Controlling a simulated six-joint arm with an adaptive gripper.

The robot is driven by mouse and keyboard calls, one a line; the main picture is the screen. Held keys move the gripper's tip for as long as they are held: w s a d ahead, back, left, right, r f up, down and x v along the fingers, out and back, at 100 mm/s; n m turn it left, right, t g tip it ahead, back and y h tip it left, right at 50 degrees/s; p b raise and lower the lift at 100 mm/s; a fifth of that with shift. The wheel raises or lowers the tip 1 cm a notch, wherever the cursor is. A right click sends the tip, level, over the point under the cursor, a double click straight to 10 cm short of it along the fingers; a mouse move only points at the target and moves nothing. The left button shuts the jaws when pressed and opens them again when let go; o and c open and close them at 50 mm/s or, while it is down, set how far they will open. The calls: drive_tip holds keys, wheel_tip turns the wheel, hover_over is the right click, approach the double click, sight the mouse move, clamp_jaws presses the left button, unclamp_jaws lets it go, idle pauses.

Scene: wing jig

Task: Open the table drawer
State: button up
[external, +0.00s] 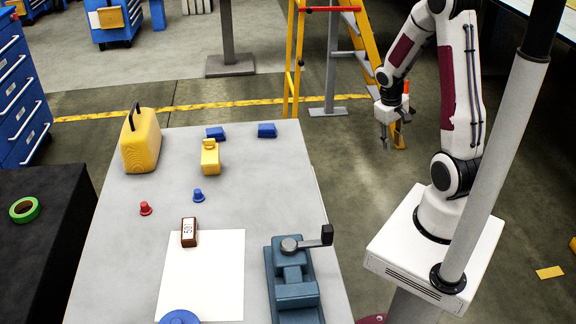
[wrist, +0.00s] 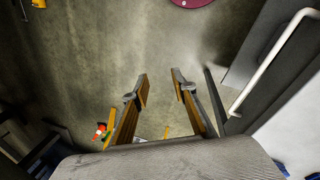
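The grey table (external: 225,215) stands in the middle of the external view. In the wrist view its drawer front (wrist: 250,55) is a dark grey panel on the right, with a long pale bar handle (wrist: 275,62). The drawer front is hidden in the external view, so I cannot tell there whether it is shut. My gripper (external: 387,140) hangs pointing down, off the table's right side and apart from it. In the wrist view my gripper (wrist: 162,86) is open and empty, with its fingers left of the handle and not touching it.
A blue vise (external: 293,285) stands near the table's right edge. A yellow canister (external: 140,142) and small blocks sit further back. A yellow ladder (external: 297,60) stands behind my gripper. Bare floor lies between the table and my arm.

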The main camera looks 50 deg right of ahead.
drive_tip(key=w+d+f+m+t+y, duration=0.1)
drive_tip(key=w+d+f+t+y, duration=0.1)
drive_tip(key=f, duration=1.1)
drive_tip(key=w+d+f+t+y, duration=0.1)
drive_tip(key=w+d+f+t, duration=0.1)
drive_tip(key=f, duration=1.2)
drive_tip(key=w+a+m+t+y, duration=0.1)
drive_tip(key=w+a+t+y, duration=0.25)
drive_tip(key=a, duration=0.35)
drive_tip(key=w+a+m+t+y, duration=0.1)
drive_tip(key=w+a+t+y, duration=0.1)
drive_tip(key=a+y, duration=0.3)
drive_tip(key=w+a+r+m+t+y, duration=0.1)
drive_tip(key=a+r, duration=0.3)
drive_tip(key=r, duration=0.5)
drive_tip(key=shift+w+m+t+y, duration=0.35)
drive_tip(key=shift+m+t+y, duration=0.15)
drive_tip(key=shift+t, duration=0.25)
drive_tip(key=shift+w+a, duration=0.1)
drive_tip(key=shift+w, duration=0.05)
drive_tip(key=shift+x, duration=3.7)
